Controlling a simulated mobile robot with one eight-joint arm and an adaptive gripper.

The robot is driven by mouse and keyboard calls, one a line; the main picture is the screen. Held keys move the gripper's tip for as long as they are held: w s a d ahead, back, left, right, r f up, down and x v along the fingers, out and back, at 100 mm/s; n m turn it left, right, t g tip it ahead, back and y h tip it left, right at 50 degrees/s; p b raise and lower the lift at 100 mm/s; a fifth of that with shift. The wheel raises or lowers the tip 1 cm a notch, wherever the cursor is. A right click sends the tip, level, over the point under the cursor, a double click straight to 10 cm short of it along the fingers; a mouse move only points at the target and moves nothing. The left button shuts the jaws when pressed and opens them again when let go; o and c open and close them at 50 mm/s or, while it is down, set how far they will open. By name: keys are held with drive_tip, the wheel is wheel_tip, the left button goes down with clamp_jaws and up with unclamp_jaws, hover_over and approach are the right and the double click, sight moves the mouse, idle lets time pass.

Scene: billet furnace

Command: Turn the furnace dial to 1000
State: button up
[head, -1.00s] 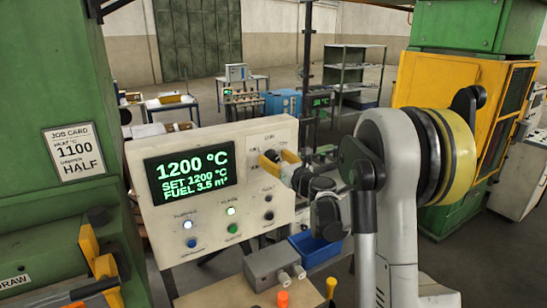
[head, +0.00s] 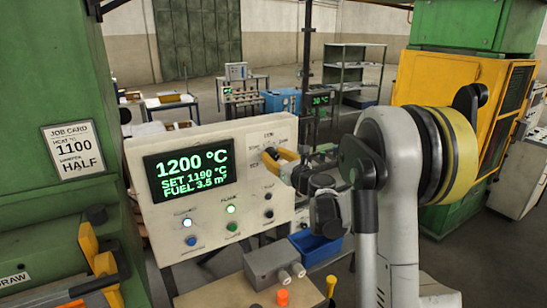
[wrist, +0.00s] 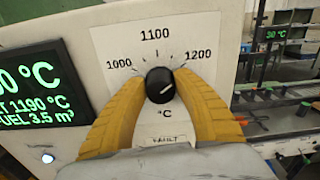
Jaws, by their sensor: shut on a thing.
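The black furnace dial (wrist: 160,85) is on the white panel in the wrist view, under the marks 1000, 1100 and 1200. The white line on its face slants toward the upper right, on the 1200 side. My gripper (wrist: 159,80) is shut on the dial, one yellow finger on each side. In the head view my gripper (head: 277,158) is at the panel's upper right and largely hides the dial. The display (head: 190,172) reads 1200 °C, SET 1190 °C and FUEL 3.5 m³.
The white control panel (head: 140,210) has lit lamps and buttons under the display. A job card (head: 74,152) on the green housing reads 1100 and HALF. A grey box (head: 268,264) and a blue bin (head: 318,248) sit below the panel.

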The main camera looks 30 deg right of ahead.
drive_tip(key=n+b, duration=0.3)
drive_tip(key=n, duration=0.2)
drive_tip(key=shift+a+f+n, duration=0.1)
drive_tip(key=shift+f+n, duration=0.05)
drive_tip(key=shift+n, duration=0.25)
drive_tip(key=n+b, duration=0.2)
drive_tip(key=n, duration=0.3)
drive_tip(key=n+b, duration=0.2)
drive_tip(key=n, duration=0.4)
drive_tip(key=shift+a+f+n, duration=0.1)
drive_tip(key=shift+n, duration=0.3)
drive_tip(key=n+b, duration=0.1)
drive_tip(key=n, duration=0.4)
drive_tip(key=shift+n, duration=0.3)
drive_tip(key=o, duration=1.2)
drive_tip(key=shift+f, duration=0.1)
